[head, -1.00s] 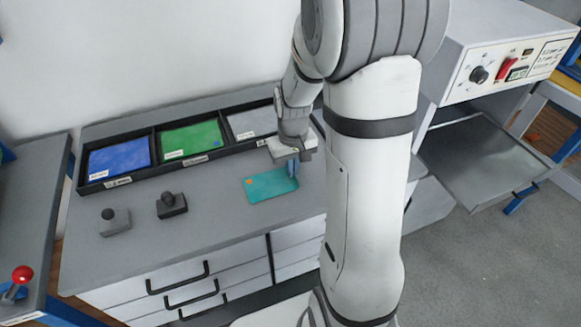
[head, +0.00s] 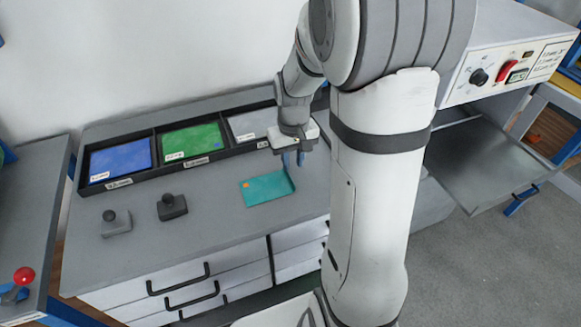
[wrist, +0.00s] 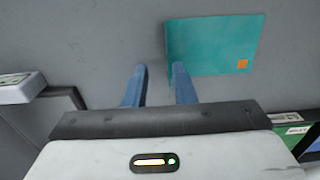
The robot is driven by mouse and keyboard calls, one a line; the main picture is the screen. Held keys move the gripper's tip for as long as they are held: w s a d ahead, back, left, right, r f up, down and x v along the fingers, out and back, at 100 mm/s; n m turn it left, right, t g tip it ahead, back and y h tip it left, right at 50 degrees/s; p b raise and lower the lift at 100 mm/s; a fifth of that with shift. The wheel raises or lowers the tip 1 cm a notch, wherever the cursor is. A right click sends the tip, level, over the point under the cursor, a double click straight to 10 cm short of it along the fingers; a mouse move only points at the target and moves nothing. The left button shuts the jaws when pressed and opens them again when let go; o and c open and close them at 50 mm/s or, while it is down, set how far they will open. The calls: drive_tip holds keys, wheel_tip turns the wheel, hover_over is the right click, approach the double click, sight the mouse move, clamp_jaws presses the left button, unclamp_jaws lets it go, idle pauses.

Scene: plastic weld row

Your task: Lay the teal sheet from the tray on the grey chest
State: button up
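The teal sheet (head: 266,188) with an orange corner square lies on the top of the grey chest (head: 190,250); its right edge looks bent up. It also shows in the wrist view (wrist: 213,45). My gripper (head: 293,163) is above the sheet's right end, its two blue fingers apart and nothing between them. In the wrist view my gripper (wrist: 160,68) has one fingertip by the sheet's near left corner and the other over bare grey top. The black tray (head: 133,182) at the back of the chest has blue, green and pale grey sheets in its compartments.
Two small dark-knobbed blocks, one grey (head: 115,222) and one black (head: 172,207), stand left of the sheet. A machine with a red switch (head: 507,70) and an open grey shelf (head: 480,165) are at right. The chest top in front is clear.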

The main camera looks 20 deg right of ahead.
wheel_tip(320, 180, up, 8)
drive_tip(key=s+a+r+t, duration=0.1)
drive_tip(key=s+a, duration=0.2)
drive_tip(key=s, duration=0.4)
drive_tip(key=s+a+r+t, duration=0.1)
drive_tip(key=s+a+r, duration=0.1)
drive_tip(key=s, duration=0.5)
drive_tip(key=shift+s+a+p, duration=0.2)
drive_tip(key=shift+a+p, duration=0.1)
drive_tip(key=shift+a, duration=0.3)
wheel_tip(320, 180, up, 4)
drive_tip(key=p, duration=0.3)
drive_tip(key=shift+s+f+t, duration=0.1)
drive_tip(key=shift+f+t, duration=0.1)
drive_tip(key=shift+t, duration=0.1)
